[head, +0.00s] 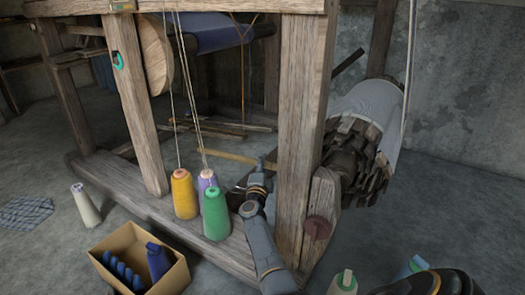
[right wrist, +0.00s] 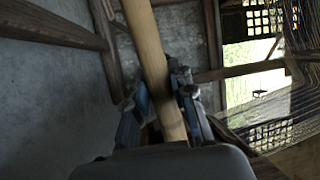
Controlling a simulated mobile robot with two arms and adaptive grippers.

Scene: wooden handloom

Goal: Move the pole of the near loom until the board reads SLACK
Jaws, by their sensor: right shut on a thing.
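The near loom (head: 300,110) is a heavy frame of weathered wood that fills the middle of the head view. Its pole (head: 228,156) is a pale, round wooden rod, seen low inside the frame behind the thread cones. My right gripper (head: 266,166) reaches in beside the thick front post and is at the pole's right end. In the right wrist view the pole (right wrist: 152,60) runs between the two fingers (right wrist: 162,98), which are shut on it. The post hides part of the gripper. No board with a reading is in view. My left gripper is not in view.
Yellow (head: 184,194), green (head: 215,214) and purple thread cones stand on the loom's lower beam, close left of my right arm. A cardboard box (head: 165,277) with blue spools and a pale cone (head: 86,207) are on the floor.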

